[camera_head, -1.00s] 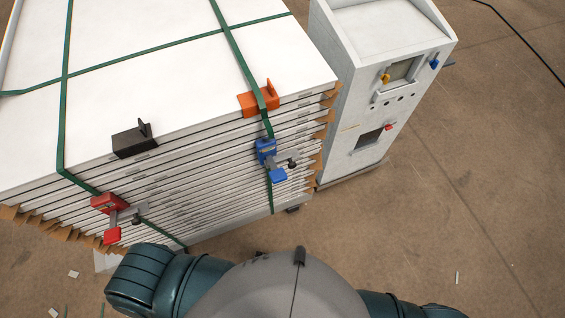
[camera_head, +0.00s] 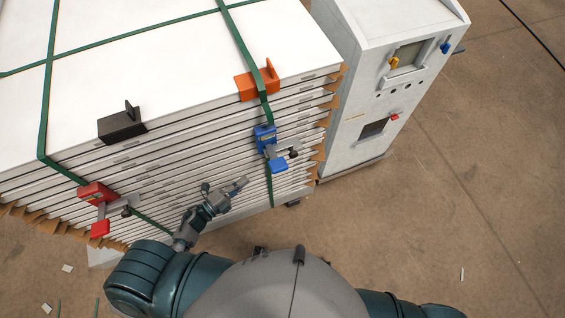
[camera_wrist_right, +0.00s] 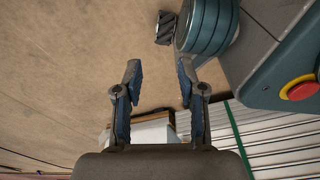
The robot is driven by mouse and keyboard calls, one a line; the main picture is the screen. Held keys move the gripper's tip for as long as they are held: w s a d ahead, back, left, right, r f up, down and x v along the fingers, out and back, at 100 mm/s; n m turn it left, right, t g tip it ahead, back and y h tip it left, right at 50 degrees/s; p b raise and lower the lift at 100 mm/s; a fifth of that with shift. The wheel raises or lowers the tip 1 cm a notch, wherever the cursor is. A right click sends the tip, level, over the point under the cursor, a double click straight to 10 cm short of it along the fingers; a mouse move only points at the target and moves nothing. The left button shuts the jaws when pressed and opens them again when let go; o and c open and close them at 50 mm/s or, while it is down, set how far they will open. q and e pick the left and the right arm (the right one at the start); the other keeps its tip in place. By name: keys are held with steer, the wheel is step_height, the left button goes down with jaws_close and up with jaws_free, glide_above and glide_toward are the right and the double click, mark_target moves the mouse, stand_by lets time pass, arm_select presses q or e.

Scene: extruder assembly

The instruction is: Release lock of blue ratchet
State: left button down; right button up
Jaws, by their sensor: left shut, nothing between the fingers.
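The blue ratchet (camera_head: 265,139) sits on a green strap (camera_head: 271,187) on the front of the stack, with its blue handle end (camera_head: 278,164) low and a dark knob at its right. My left gripper (camera_head: 240,186) is shut and empty, in front of the stack, below and left of the blue ratchet and apart from it in the picture. My right gripper (camera_wrist_right: 160,76) shows only in the right wrist view. Its two fingers are spread wide with nothing between them.
A red ratchet (camera_head: 98,194) is on the other strap at left. Black (camera_head: 122,125) and orange (camera_head: 253,86) corner pieces sit on the stack's top edge. A white machine (camera_head: 360,130) stands close at right. The brown floor (camera_head: 430,240) at lower right is mostly clear.

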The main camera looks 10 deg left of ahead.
arm_select(q)
steer(key=r+m+h, duration=0.1)
steer(key=s+d+r+m+g+h, duration=0.1)
steer(key=r+m, duration=0.1)
steer(key=d+r+m+g+h, duration=0.1)
steer(key=r, duration=0.1)
steer(key=shift+s+d+m, duration=0.25)
steer(key=shift+s+m, duration=0.15)
arm_select(e)
steer(key=shift+w, duration=0.45)
arm_select(q)
steer(key=shift+p+x, duration=0.9)
steer(key=shift+x, duration=6.15)
arm_select(e)
steer(key=shift+s+d+f, duration=0.15)
steer(key=shift+s+f, duration=0.15)
steer(key=shift+s, duration=0.6)
steer(key=shift+s+d+f, duration=0.2)
steer(key=shift+s+f, duration=0.05)
steer(key=shift+s, duration=0.7)
steer(key=shift+s+d+f, duration=0.15)
steer(key=shift+s+f, duration=0.15)
steer(key=shift+s, duration=0.6)
arm_select(q)
steer(key=shift+r, duration=0.15)
